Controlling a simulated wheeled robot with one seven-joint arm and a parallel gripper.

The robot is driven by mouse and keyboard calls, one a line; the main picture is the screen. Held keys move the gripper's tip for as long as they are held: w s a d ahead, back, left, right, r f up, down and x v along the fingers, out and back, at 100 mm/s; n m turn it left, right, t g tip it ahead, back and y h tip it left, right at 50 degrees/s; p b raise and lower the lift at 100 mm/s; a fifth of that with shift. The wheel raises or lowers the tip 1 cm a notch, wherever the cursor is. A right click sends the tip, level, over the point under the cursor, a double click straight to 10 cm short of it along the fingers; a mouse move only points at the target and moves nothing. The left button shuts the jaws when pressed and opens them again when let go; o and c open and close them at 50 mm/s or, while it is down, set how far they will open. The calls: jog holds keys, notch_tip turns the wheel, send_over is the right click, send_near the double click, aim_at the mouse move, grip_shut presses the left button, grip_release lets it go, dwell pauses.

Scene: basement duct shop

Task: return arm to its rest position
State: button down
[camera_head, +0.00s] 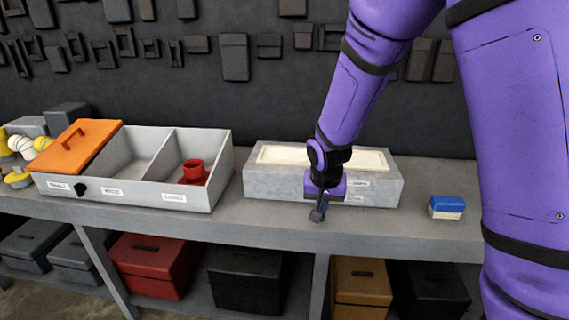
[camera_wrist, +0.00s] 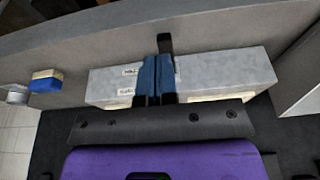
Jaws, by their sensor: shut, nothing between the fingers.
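My purple arm reaches down from the upper right in the head view. My gripper (camera_head: 318,212) is at the front of a grey box with a cream top (camera_head: 265,186), above the bench edge. In the wrist view my gripper (camera_wrist: 158,62) shows its two blue-grey fingers together, with nothing between them, in front of the grey box (camera_wrist: 225,72). I cannot tell whether the fingers touch the box.
The bench (camera_head: 270,229) holds a divided tray (camera_head: 140,199) with an orange lid (camera_head: 77,145) and a red part (camera_head: 193,173) in its right compartment. A blue and cream block (camera_head: 446,207) lies right of the grey box. Several bins stand below.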

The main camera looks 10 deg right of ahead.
jog(key=s+d+r+n+t+y, duration=0.1)
jog(key=s+d+r, duration=0.2)
jog(key=s+r, duration=0.35)
jog(key=s+d+r+y, duration=0.1)
jog(key=s+d+r, duration=0.25)
jog(key=r, duration=0.65)
jog(key=s+d+r+n, duration=0.1)
jog(key=s+r, duration=0.3)
jog(key=s, duration=0.3)
jog(key=s+d+r+n+t+h, duration=0.1)
jog(key=s+r, duration=0.3)
jog(key=s, duration=0.4)
jog(key=shift+d+n, duration=0.3)
jog(key=shift+d, duration=0.1)
jog(key=shift+s+r, duration=0.1)
